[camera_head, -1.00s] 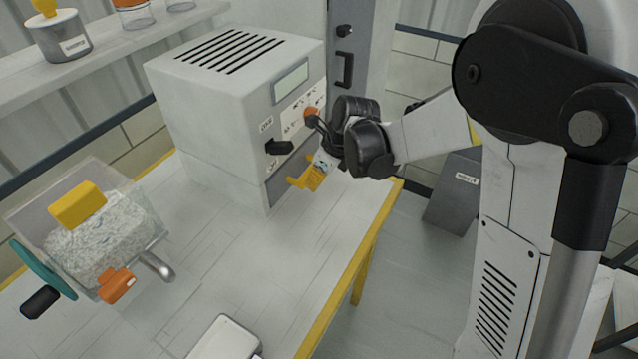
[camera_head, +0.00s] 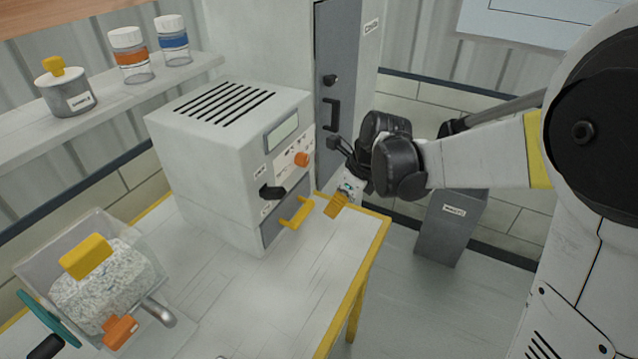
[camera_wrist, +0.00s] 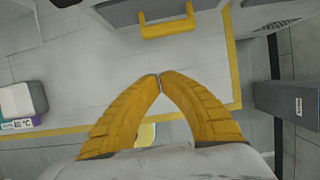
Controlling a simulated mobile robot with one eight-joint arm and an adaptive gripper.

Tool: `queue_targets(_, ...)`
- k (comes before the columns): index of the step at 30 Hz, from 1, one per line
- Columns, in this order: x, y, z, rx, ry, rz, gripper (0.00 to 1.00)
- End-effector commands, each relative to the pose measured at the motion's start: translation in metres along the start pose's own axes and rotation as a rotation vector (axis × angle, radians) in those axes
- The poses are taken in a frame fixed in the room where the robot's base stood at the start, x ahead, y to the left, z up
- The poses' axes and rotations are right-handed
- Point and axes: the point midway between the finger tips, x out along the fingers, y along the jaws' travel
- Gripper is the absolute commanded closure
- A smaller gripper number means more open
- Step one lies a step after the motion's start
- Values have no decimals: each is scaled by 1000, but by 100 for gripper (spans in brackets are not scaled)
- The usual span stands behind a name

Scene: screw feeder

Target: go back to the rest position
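My gripper (camera_head: 335,206) hangs over the right edge area of the table, to the right of the machine's drawer handle and apart from it. In the wrist view its two yellow ribbed fingers (camera_wrist: 160,78) meet at the tips, with nothing between the tips. The arm comes in from the right, with the black wrist joints above the gripper.
A grey machine (camera_head: 222,165) stands on the table (camera_head: 225,300), with a yellow drawer handle (camera_head: 298,213) that also shows in the wrist view (camera_wrist: 168,28). A clear bin (camera_head: 140,262) stands at left. A grey floor box (camera_head: 450,228) stands beyond the table.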

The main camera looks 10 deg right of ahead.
Motion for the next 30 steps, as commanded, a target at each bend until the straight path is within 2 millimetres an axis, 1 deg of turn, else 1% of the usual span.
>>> queue_targets(5, -5, 2, -1, -29, 0, -7, 100)
queue_targets(8, -21, 9, -7, -160, 5, -36, 100)
queue_targets(11, -48, 22, -19, -411, 23, -92, 100)
queue_targets(12, -60, 28, -26, -536, 38, -118, 100)
queue_targets(14, -77, 39, -37, -737, 68, -158, 100)
queue_targets(15, -87, 46, -45, -871, 93, -181, 100)
queue_targets(19, -114, 69, -73, -1307, 198, -247, 100)
queue_targets(21, -123, 81, -89, -1532, 268, -269, 100)
queue_targets(24, -132, 95, -109, -1815, 371, -285, 100)
queue_targets(27, -135, 105, -123, -2028, 460, -283, 100)
queue_targets(30, -137, 110, -132, -2162, 521, -277, 100)
